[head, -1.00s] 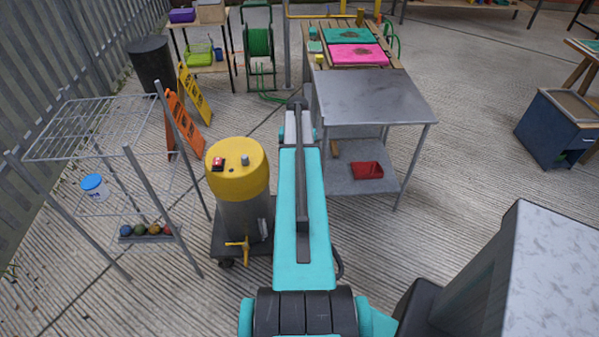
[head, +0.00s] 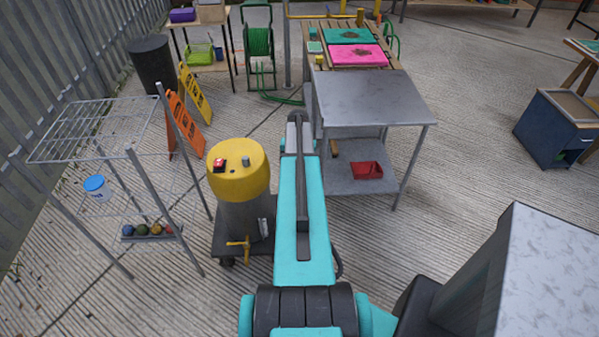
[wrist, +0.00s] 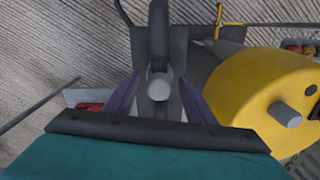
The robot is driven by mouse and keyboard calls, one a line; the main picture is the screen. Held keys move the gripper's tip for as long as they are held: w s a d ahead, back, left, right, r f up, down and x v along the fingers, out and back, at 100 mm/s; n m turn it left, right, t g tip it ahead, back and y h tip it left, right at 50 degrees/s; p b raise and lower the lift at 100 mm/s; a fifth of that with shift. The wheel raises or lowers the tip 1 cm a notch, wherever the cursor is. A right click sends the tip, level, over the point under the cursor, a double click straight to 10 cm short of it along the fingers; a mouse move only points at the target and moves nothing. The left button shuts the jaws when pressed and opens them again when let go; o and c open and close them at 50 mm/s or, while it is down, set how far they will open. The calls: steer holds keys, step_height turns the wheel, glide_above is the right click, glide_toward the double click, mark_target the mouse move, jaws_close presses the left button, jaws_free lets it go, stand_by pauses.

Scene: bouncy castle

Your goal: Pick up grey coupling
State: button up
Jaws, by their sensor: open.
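The grey coupling (head: 246,161) is a small cylinder standing on the yellow top of a drum (head: 237,180). In the wrist view the coupling (wrist: 284,115) stands at the right, on the yellow drum top (wrist: 255,85). My gripper (wrist: 158,82) shows its two purple fingers spread apart, with nothing held between them. The fingers are to the left of the drum in that view, clear of the coupling. In the head view my arm reaches forward, right of the drum, and hides the gripper.
A red piece (head: 219,165) sits beside the coupling on the drum. A metal table (head: 370,97) with a red tray (head: 366,170) on its lower shelf stands right of my arm. A wire rack (head: 95,135) stands left. Bare concrete lies between rack and drum.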

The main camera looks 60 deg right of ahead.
steer(key=shift+f, duration=0.5)
steer(key=c, duration=0.8)
steer(key=shift+r, duration=0.2)
steer(key=shift+c, duration=0.2)
steer(key=shift+r+b, duration=0.6)
steer(key=shift+r, duration=0.1)
steer(key=shift+a+r+b, duration=0.15)
steer(key=shift+r+b, duration=0.3)
steer(key=shift+r, duration=0.4)
steer(key=s+a+r+b, duration=0.1)
steer(key=s+a+b, duration=0.3)
steer(key=s+a, duration=0.4)
steer(key=a, duration=0.5)
steer(key=shift+a+r+b, duration=0.25)
steer(key=shift+b, duration=0.1)
steer(key=shift+s, duration=0.1)
